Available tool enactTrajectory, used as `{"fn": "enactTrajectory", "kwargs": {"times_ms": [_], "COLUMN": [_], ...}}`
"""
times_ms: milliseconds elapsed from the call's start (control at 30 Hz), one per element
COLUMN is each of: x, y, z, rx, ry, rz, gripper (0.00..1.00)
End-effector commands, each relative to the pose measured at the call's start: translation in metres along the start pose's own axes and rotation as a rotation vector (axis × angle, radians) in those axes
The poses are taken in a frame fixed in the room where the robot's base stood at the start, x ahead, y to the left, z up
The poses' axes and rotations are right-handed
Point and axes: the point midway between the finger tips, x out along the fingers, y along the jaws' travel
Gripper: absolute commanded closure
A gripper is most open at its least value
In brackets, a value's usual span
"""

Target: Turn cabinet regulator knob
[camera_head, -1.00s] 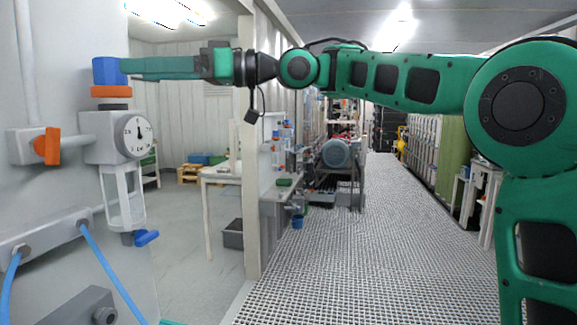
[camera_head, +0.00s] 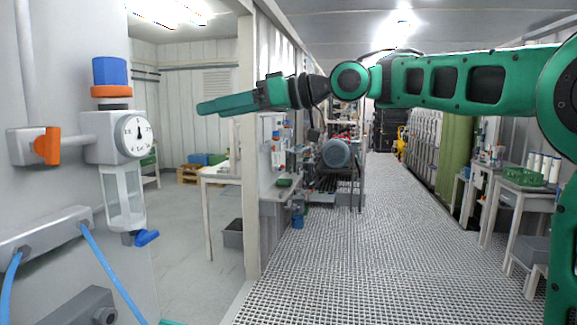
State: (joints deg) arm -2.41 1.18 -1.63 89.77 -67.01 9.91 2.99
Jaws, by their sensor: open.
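The regulator knob (camera_head: 110,71) is blue and sits upright on top of the regulator on the grey cabinet wall at the left. An orange ring (camera_head: 111,91) lies just under it. The regulator body (camera_head: 100,138) carries a round white gauge (camera_head: 134,135) and a clear bowl (camera_head: 123,197) below. My gripper (camera_head: 203,107) is to the right of the knob, clearly apart from it and a little lower in the picture. Its fingers point left and hold nothing; seen from the side, they overlap in the picture.
An orange valve handle (camera_head: 46,146) is left of the regulator, and a blue drain handle (camera_head: 146,238) is under the bowl. Blue hoses (camera_head: 112,272) run below. A door post (camera_head: 247,180) stands behind my gripper. The grated floor (camera_head: 370,240) is clear.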

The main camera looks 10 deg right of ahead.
Motion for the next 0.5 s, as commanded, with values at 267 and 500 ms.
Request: {"fn": "enactTrajectory", "kwargs": {"times_ms": [267, 500], "x": [-0.019, -0.038], "y": [0.03, 0.053], "z": [0.031, 0.059], "rx": [0.053, 0.103], "ry": [-0.067, -0.125], "rz": [0.12, 0.216], "gripper": [0.41, 0.41]}}
